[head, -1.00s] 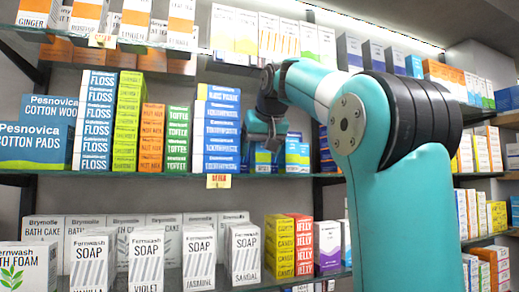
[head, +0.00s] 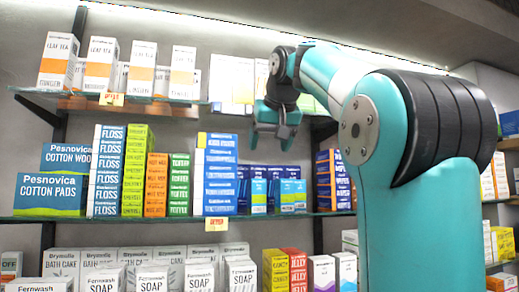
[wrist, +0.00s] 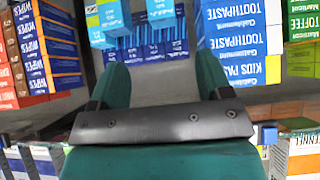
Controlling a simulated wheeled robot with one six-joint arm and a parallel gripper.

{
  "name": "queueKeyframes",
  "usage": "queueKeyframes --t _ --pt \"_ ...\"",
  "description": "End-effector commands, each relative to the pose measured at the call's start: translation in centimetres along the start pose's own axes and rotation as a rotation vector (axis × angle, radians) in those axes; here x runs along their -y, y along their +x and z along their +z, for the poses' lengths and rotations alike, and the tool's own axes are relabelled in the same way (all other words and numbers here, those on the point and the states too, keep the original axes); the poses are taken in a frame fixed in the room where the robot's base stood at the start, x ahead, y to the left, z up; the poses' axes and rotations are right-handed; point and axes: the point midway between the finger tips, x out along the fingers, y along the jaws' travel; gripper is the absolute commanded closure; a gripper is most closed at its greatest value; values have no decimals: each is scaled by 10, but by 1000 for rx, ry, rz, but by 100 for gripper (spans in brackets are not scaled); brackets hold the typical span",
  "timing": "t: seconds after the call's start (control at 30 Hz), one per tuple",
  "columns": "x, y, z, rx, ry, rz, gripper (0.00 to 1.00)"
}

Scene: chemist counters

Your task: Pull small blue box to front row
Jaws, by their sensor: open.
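In the wrist view, small light-blue boxes (wrist: 110,22) show at the top, beyond the fingers. I cannot tell which single box the task means. My gripper (head: 277,132) is open and empty, above these boxes near the upper shelf's height. Its two green fingers (wrist: 152,75) are apart in the wrist view, with nothing between them.
The toothpaste stack (wrist: 240,35) rises close to the right finger in the wrist view, and a wipes stack (wrist: 45,50) stands at left. The upper shelf (head: 180,103) holds tea boxes. Soap boxes (head: 150,278) stand below.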

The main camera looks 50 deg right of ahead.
Motion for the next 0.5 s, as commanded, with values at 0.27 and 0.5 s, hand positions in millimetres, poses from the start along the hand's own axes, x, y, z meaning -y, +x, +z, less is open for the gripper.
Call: queueKeyframes --t 0.27,0.5 --pt "4 -16 -2 5 -4 -4 28" --pt "6 -17 -3 3 -1 -3 28"
